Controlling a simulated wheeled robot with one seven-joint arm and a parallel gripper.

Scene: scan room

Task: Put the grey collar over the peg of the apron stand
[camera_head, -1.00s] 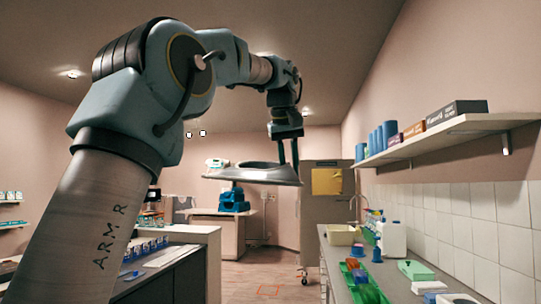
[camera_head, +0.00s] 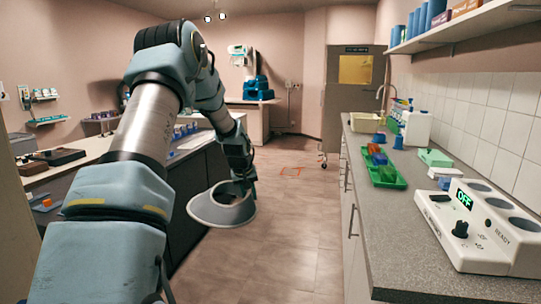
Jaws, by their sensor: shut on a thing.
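The grey collar (camera_head: 218,214) is a wide flared ring. It hangs tilted from my gripper (camera_head: 245,181), which is shut on its far right rim. The collar is in the air over the aisle floor, just right of the dark-fronted counter on the left, and looks clear of it. My arm reaches forward from the left side of the view. I cannot make out an apron stand or its peg in this view.
A right-hand worktop (camera_head: 400,215) carries a white device (camera_head: 470,225) reading OFF, a green tray (camera_head: 385,176) and a white jug (camera_head: 416,129). A left counter (camera_head: 192,185) borders the aisle. The tiled floor (camera_head: 290,225) between them is clear.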

